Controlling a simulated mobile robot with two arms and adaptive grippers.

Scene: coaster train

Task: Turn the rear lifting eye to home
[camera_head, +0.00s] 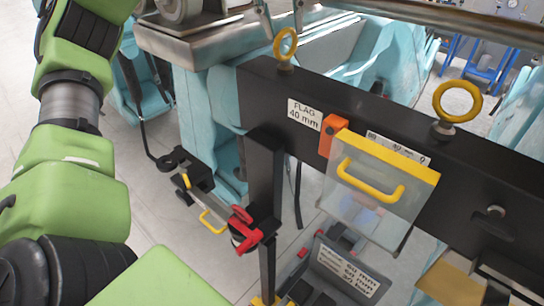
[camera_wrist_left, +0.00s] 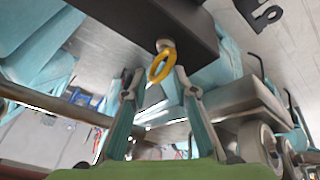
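Two yellow lifting eyes stand on the black beam (camera_head: 350,108). One lifting eye (camera_head: 276,45) is at the beam's left end, and the other lifting eye (camera_head: 439,95) is farther right. The pictures do not label which is rear. The left one looks narrower, turned more edge-on. My left gripper (camera_head: 281,18) shows only as fingertips at the top edge, just above the left eye. In the left wrist view the lifting eye (camera_wrist_left: 154,74) hangs between the spread fingers of my left gripper (camera_wrist_left: 156,76), with gaps visible on both sides. My right gripper is out of view.
An orange block and clear cover with a yellow handle (camera_head: 370,181) sit on the beam between the eyes. A "FLAG 40 mm" label (camera_head: 304,114) is near the left eye. A red-and-black clamp (camera_head: 244,230) is below. A metal rail (camera_head: 440,17) crosses the top right.

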